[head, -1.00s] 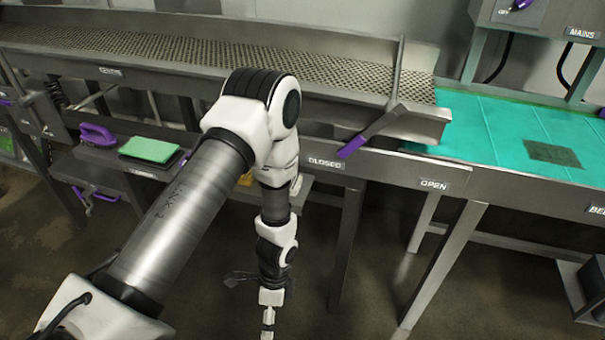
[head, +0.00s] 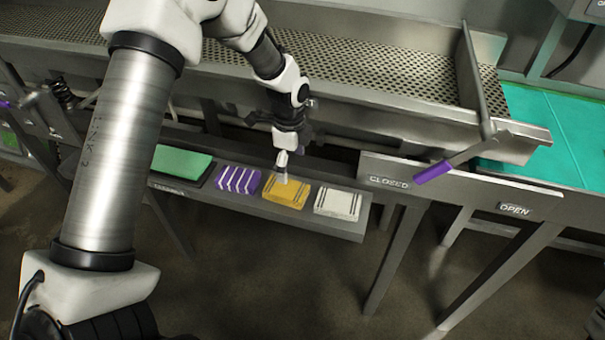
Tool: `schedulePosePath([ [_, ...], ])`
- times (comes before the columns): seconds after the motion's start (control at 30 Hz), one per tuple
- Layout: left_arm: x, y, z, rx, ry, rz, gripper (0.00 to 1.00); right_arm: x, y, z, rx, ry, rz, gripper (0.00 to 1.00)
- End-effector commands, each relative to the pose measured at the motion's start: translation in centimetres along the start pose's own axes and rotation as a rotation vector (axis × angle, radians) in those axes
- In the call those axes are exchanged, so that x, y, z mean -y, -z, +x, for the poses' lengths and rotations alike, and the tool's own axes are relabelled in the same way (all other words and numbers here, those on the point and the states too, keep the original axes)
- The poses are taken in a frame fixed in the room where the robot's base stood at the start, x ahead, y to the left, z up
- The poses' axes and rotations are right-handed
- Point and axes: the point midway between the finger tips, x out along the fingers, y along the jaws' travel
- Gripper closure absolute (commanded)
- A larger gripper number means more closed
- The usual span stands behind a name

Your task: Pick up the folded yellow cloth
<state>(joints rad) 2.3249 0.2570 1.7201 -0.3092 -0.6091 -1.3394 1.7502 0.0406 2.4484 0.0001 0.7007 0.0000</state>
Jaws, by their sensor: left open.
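The folded yellow cloth (head: 285,195) lies on a low grey shelf (head: 345,229), between a purple-and-white striped cloth (head: 238,180) on its left and a white cloth (head: 338,203) on its right. My left gripper (head: 282,172) points down at the yellow cloth, with its fingertips over the cloth's back part. I cannot tell whether the fingertips touch it. The left gripper is open with nothing seen in it. My right gripper is not in view.
A green pad (head: 182,162) lies at the left of the shelf. Above are a perforated metal trough (head: 390,88) and a lever with a purple handle (head: 433,172) by the CLOSED label. A teal surface (head: 545,120) is at the right. The floor in front is clear.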

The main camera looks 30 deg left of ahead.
Motion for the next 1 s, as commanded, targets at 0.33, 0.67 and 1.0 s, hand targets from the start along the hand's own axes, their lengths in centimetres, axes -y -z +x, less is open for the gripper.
schedulePosePath([
  [0.33,-0.8,0.2,4.4,0.001,-0.007,0.001,0.03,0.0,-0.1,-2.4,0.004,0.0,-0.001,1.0],
  [0.67,-0.9,0.3,7.7,0.0,-0.001,0.0,0.03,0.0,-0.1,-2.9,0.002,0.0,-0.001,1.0],
  [1.0,-0.9,0.3,7.7,0.0,-0.002,0.0,0.62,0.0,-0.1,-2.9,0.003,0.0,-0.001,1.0],
])
